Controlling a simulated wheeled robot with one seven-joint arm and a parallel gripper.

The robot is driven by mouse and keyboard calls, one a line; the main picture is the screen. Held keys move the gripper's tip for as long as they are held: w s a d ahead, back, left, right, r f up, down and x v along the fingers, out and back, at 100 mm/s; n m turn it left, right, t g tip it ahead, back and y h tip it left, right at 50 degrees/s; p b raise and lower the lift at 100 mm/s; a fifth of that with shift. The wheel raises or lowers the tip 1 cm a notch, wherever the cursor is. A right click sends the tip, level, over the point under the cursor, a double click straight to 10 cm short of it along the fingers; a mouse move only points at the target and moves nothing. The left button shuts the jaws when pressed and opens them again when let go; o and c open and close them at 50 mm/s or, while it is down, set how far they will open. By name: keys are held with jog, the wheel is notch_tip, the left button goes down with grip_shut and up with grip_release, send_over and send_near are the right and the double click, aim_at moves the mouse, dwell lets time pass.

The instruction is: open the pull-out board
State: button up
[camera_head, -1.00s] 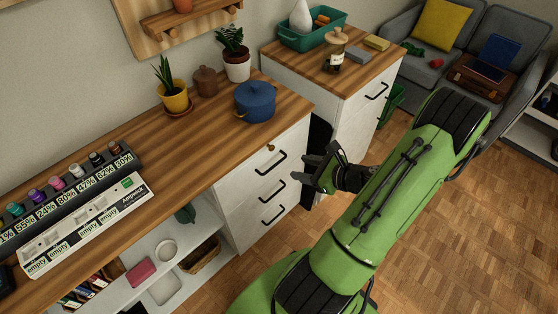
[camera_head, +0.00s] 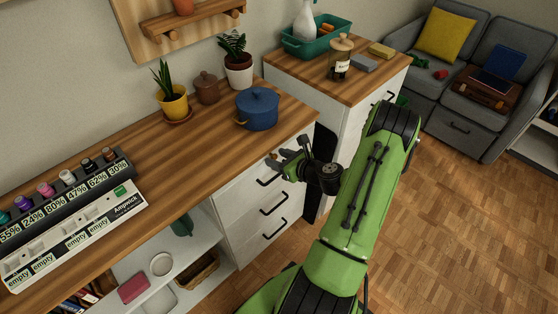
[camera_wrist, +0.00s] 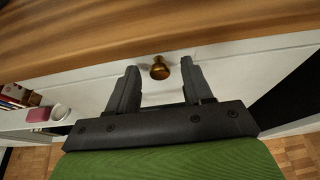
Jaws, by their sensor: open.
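The pull-out board shows as a narrow white front (camera_wrist: 228,55) right under the wooden desktop in the wrist view. It looks flush with the desk front. A brass knob (camera_wrist: 159,68) sits on it. My gripper (camera_head: 284,161) is at the desk's front face, just below the top edge, above the upper drawer handle. In the wrist view, its two dark fingers stand apart, one on each side of the knob, with visible gaps. The jaws are open and hold nothing. In the head view the gripper hides most of the knob's surroundings.
Drawers with black handles (camera_head: 274,204) lie below my gripper. A blue pot (camera_head: 257,108) stands on the desktop above. A second cabinet (camera_head: 345,88) stands behind to the right, across a dark gap. Open shelves are at the left; the floor (camera_head: 440,220) at right is free.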

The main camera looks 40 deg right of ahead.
jog(key=shift+c, duration=0.4)
grip_shut()
